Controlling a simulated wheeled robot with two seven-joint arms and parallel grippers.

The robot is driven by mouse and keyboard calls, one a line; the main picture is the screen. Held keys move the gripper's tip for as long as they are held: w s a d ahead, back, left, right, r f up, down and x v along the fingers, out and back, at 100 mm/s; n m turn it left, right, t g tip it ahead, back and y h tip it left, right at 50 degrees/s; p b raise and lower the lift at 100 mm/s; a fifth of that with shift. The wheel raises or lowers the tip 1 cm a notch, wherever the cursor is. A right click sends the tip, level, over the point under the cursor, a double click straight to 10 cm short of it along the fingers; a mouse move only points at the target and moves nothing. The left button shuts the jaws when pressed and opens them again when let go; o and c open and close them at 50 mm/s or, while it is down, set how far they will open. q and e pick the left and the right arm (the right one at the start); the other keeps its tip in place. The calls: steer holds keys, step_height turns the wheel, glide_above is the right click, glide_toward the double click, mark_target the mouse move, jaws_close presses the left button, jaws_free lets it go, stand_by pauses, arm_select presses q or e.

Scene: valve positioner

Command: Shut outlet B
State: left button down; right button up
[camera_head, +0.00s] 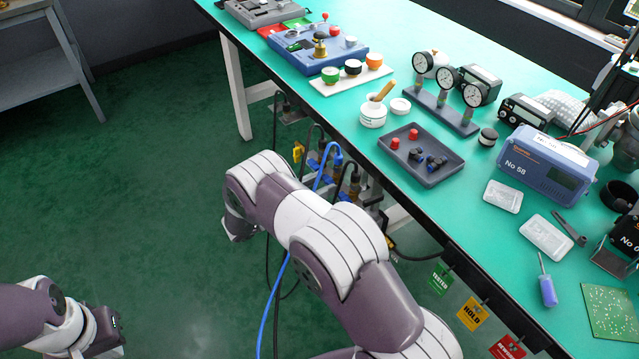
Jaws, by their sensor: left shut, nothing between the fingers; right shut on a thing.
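A row of outlet valves hangs under the table's front edge, with brass-coloured fittings (354,184). A yellow handle (298,152) shows at the left, and blue handles (322,180) sit further along. Blue hose (337,158) and black hoses run from the row down to the floor. The outlet letters are not readable, so I cannot tell which is outlet B. My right arm crosses in front of the lower part of the row; its fingers are hidden behind it. My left gripper (112,332) is low at the lower left, over the floor, shut and empty, far from the valves.
The green table (440,205) carries a dark tray (424,170), a gauge stand (440,110), a blue instrument (540,165) and a screwdriver (547,288). Tags, including a yellow HOLD tag (473,313), hang from the front edge.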

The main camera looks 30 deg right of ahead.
stand_by(0.3)
steer(key=o, duration=1.1)
steer(key=shift+c, duration=0.2)
steer(key=s+a, duration=0.1)
steer(key=a, duration=1.1)
steer(key=shift+a, duration=0.4)
